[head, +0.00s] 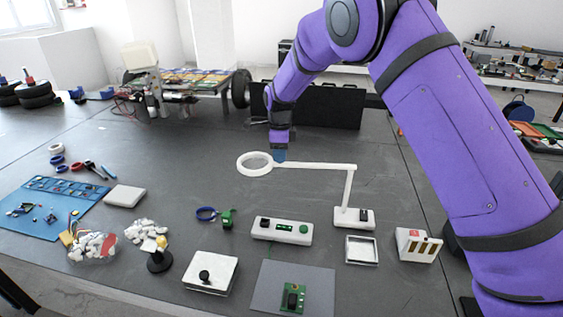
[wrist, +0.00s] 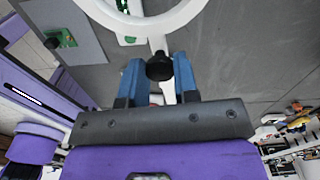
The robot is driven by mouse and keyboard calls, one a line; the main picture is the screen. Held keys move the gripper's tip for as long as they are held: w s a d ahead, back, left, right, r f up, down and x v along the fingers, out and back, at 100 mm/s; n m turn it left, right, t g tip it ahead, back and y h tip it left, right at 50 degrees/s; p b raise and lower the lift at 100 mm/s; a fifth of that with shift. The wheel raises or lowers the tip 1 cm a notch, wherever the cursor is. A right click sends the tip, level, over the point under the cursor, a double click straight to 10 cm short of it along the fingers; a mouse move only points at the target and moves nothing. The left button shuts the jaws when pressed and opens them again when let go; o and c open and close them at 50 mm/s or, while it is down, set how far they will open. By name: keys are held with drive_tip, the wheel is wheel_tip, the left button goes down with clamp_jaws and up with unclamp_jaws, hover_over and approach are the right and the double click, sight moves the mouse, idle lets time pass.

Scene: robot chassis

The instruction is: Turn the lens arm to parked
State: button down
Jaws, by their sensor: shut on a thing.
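The lens arm (head: 318,165) is a thin white bar on a white post, with its base (head: 353,217) on the table. Its lens ring (head: 240,164) is at the bar's left end, pointing left of the post. My gripper (head: 280,157) is at the bar just right of the ring. In the wrist view, the blue fingers of my gripper (wrist: 158,62) stand either side of a black knob (wrist: 160,67) beside the white ring (wrist: 150,20), closed on the lens arm there. The exact finger contact is hard to see. No parked mark is legible.
Below the bar are a white box with green parts (head: 282,231), an empty white tray (head: 362,250), a slotted white block (head: 417,245) and a grey mat (head: 262,285) with a green board. The table behind the bar is mostly clear.

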drive_tip(key=w, duration=0.1)
drive_tip(key=w+m, duration=0.1)
drive_tip(key=w, duration=0.1)
drive_tip(key=shift+d+r+m, duration=0.1)
drive_tip(key=shift+d+m, duration=0.15)
drive_tip(key=shift+m, duration=0.05)
drive_tip(key=c, duration=0.9)
unclamp_jaws()
drive_tip(key=shift+o, duration=0.2)
wheel_tip(320, 180, up, 11)
